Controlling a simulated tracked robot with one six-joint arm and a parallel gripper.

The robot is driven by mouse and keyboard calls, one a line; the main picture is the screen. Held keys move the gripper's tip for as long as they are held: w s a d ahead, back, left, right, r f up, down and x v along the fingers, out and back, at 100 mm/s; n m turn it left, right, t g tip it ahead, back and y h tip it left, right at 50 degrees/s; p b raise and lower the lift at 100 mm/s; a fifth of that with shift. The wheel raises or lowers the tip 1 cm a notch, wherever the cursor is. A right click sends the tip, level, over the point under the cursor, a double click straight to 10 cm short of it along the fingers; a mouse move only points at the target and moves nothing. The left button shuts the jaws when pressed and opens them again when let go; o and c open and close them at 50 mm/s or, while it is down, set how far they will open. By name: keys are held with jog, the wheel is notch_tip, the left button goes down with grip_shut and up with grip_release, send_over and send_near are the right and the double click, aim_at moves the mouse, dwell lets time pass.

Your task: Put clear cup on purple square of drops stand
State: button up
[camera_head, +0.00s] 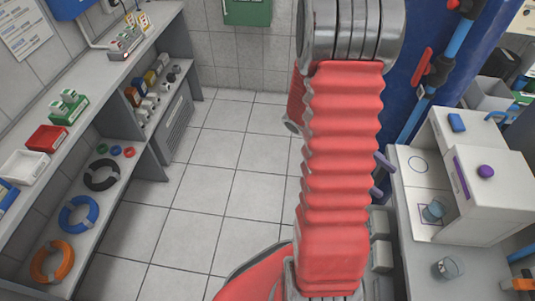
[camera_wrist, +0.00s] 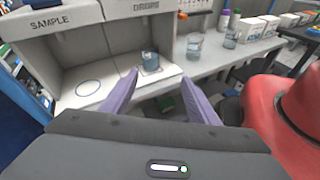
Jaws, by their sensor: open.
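The white stand (camera_wrist: 88,100) carries the labels SAMPLE and DROPS in the wrist view. A clear, bluish cup (camera_wrist: 150,60) stands upright on the purple-outlined square (camera_wrist: 160,70) in the DROPS bay. The same cup (camera_head: 433,211) and square (camera_head: 421,205) show in the head view. My gripper (camera_wrist: 166,82) is open and empty, its two purple fingers spread in front of the stand with the cup beyond them. They touch nothing that I can see. The fingers also show in the head view (camera_head: 385,178), beside the stand's left edge.
Another clear cup (camera_head: 447,268) stands on the counter near the stand. The wrist view shows clear cups (camera_wrist: 194,45) on the counter right of the stand, with small bottles and boxes behind. An empty circle (camera_wrist: 88,88) marks the SAMPLE bay. A shelf (camera_head: 140,60) lines the left wall.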

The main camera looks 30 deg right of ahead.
jog(key=w+a+r+t+y, duration=0.1)
jog(key=w+a+r+t, duration=0.3)
jog(key=a, duration=0.6)
jog(key=w+a+r+m+t+y, duration=0.1)
jog(key=w+a+r+t+y, duration=0.1)
jog(key=w+a+r+t, duration=0.3)
jog(key=w+a+r+m+t+y, duration=0.1)
jog(key=w+a+r+t, duration=0.4)
jog(key=a+t, duration=0.5)
jog(key=w+a+y, duration=0.1)
jog(key=a, duration=0.6)
jog(key=shift+c, duration=0.5)
